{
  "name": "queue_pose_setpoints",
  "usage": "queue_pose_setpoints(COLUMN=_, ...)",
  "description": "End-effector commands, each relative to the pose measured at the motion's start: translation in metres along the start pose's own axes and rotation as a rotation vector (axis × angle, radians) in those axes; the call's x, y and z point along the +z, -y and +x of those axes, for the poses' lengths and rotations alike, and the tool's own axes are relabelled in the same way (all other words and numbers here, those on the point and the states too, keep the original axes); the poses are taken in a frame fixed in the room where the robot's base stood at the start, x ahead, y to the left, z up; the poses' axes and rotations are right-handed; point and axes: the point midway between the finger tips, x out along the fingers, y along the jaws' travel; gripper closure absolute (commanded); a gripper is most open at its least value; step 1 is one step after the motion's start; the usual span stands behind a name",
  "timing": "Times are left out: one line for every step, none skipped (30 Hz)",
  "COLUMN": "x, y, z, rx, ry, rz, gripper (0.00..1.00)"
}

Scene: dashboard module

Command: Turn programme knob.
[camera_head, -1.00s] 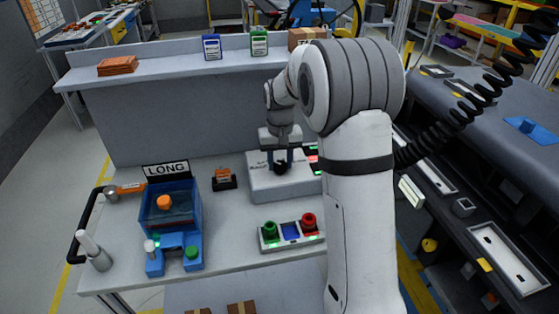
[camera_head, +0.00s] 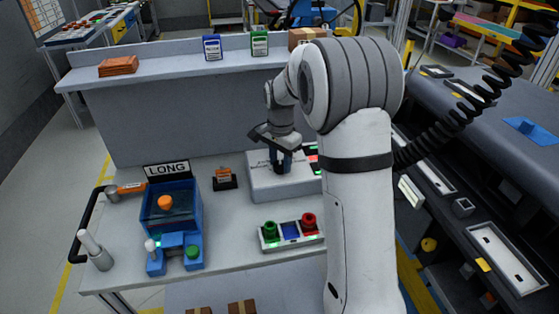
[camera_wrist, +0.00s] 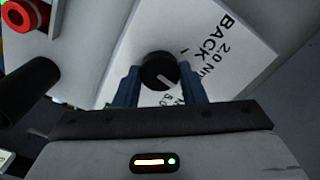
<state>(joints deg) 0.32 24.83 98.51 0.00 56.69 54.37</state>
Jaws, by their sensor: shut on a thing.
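The programme knob (camera_wrist: 160,72) is a round black knob with a white pointer line, on a white panel with printed marks. In the wrist view its pointer line runs down and to the right. My gripper (camera_wrist: 163,85) has its two blue fingers on either side of the knob, shut on it. In the head view my gripper (camera_head: 281,164) reaches down onto the white module box (camera_head: 270,185), and the knob is mostly hidden between the fingers. The panel lettering in the wrist view includes "BACK" and "2.0 N", partly cut off by a finger.
A button box (camera_head: 291,234) with green and red knobs stands in front of the module. A blue fixture (camera_head: 172,215) under a "LONG" sign (camera_head: 167,170) is at the left. A small black stand with an orange label (camera_head: 223,180) is left of the module. My own arm hides the module's right side.

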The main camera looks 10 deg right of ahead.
Motion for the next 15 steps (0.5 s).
queue_pose_setpoints(x=-0.0002, y=0.0003, z=-0.0005, rx=-0.001, ry=-0.001, rz=0.029, gripper=0.86)
queue_pose_setpoints(x=-0.0002, y=0.0003, z=-0.0006, rx=-0.001, ry=-0.001, rz=0.046, gripper=0.86)
queue_pose_setpoints(x=-0.0002, y=0.0003, z=-0.0005, rx=-0.001, ry=-0.001, rz=0.068, gripper=0.86)
queue_pose_setpoints(x=-0.0002, y=0.0003, z=-0.0005, rx=-0.001, ry=-0.001, rz=0.082, gripper=0.86)
queue_pose_setpoints(x=-0.0002, y=0.0003, z=-0.0005, rx=-0.001, ry=-0.001, rz=0.096, gripper=0.86)
queue_pose_setpoints(x=-0.0002, y=0.0003, z=-0.0005, rx=-0.001, ry=-0.001, rz=0.111, gripper=0.86)
queue_pose_setpoints(x=-0.0003, y=0.0003, z=-0.0005, rx=-0.001, ry=-0.001, rz=0.122, gripper=0.86)
queue_pose_setpoints(x=-0.0003, y=0.0003, z=-0.0005, rx=-0.001, ry=-0.001, rz=0.133, gripper=0.86)
queue_pose_setpoints(x=-0.0003, y=0.0003, z=-0.0005, rx=-0.001, ry=-0.001, rz=0.143, gripper=0.86)
queue_pose_setpoints(x=-0.0003, y=0.0003, z=-0.0005, rx=-0.001, ry=-0.001, rz=0.151, gripper=0.86)
queue_pose_setpoints(x=-0.0003, y=0.0003, z=-0.0005, rx=-0.002, ry=-0.001, rz=0.158, gripper=0.86)
queue_pose_setpoints(x=-0.0003, y=0.0003, z=-0.0005, rx=-0.002, ry=-0.001, rz=0.165, gripper=0.86)
queue_pose_setpoints(x=-0.0003, y=0.0003, z=-0.0005, rx=-0.002, ry=-0.001, rz=0.169, gripper=0.86)
queue_pose_setpoints(x=-0.0003, y=0.0003, z=-0.0005, rx=-0.002, ry=-0.001, rz=0.173, gripper=0.86)
queue_pose_setpoints(x=-0.0003, y=0.0003, z=-0.0005, rx=-0.002, ry=-0.001, rz=0.177, gripper=0.86)
